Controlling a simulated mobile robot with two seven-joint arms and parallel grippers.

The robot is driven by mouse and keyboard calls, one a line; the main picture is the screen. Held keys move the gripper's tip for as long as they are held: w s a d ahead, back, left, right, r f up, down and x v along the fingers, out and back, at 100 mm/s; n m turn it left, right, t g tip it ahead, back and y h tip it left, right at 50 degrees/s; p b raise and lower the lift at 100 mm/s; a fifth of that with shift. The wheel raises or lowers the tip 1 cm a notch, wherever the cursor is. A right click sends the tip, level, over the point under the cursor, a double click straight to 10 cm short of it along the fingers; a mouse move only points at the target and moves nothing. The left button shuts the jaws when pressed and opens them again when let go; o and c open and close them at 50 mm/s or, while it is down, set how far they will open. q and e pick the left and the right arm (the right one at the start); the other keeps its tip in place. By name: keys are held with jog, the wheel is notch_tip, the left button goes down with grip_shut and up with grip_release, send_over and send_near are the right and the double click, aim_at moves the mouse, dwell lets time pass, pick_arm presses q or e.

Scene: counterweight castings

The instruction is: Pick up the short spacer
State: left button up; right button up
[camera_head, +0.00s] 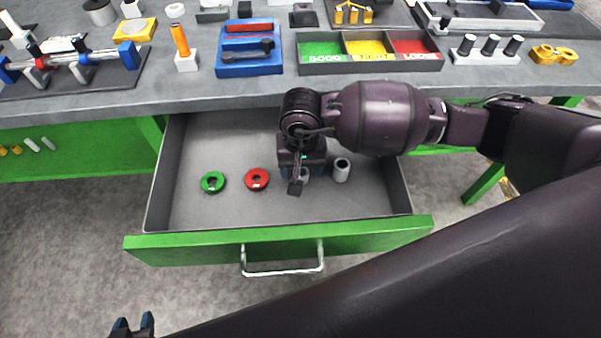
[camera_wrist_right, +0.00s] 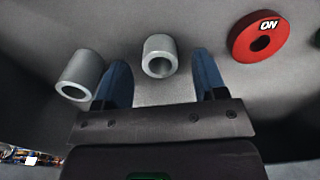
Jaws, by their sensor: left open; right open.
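The short spacer (camera_wrist_right: 158,66), a grey hollow cylinder, stands in the open drawer and shows between my right gripper's fingertips in the right wrist view. In the head view it is mostly hidden behind that gripper. My right gripper (camera_wrist_right: 161,75) is open, with one blue finger to each side of the spacer; I cannot tell whether either touches it. The gripper points down into the drawer in the head view (camera_head: 304,178). A longer grey spacer (camera_head: 341,170) stands just to its right; it also shows in the right wrist view (camera_wrist_right: 79,75). My left gripper (camera_head: 132,325) is open and empty at the bottom left.
A red ring (camera_head: 257,179) and a green ring (camera_head: 213,182) lie in the grey drawer (camera_head: 200,215), left of my right gripper. The drawer's green front (camera_head: 200,246) has a metal handle. The workbench above holds a sorting tray (camera_head: 370,66), a blue tray (camera_head: 249,70) and fixtures.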

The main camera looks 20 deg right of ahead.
notch_tip(320, 180, down, 2)
jog(key=shift+f, duration=0.15)
pick_arm(q)
jog(key=shift+d+f, duration=0.15)
jog(key=shift+f, duration=0.05)
pick_arm(e)
jog(key=c, duration=1.1)
pick_arm(q)
jog(key=shift+s+a+f, duration=0.1)
jog(key=shift+a, duration=0.1)
pick_arm(e)
jog(key=shift+o, duration=0.2)
notch_tip(320, 180, up, 19)
jog(key=p, duration=0.2)
pick_arm(q)
notch_tip(320, 180, up, 2)
jog(key=shift+r+p, duration=0.25)
jog(key=shift+p, duration=0.1)
pick_arm(e)
jog(key=s+d+f+n, duration=0.1)
jog(key=d+f+n, duration=0.1)
jog(key=d, duration=0.4)
jog(key=shift+s+n, duration=0.25)
jog(key=shift+n, duration=0.35)
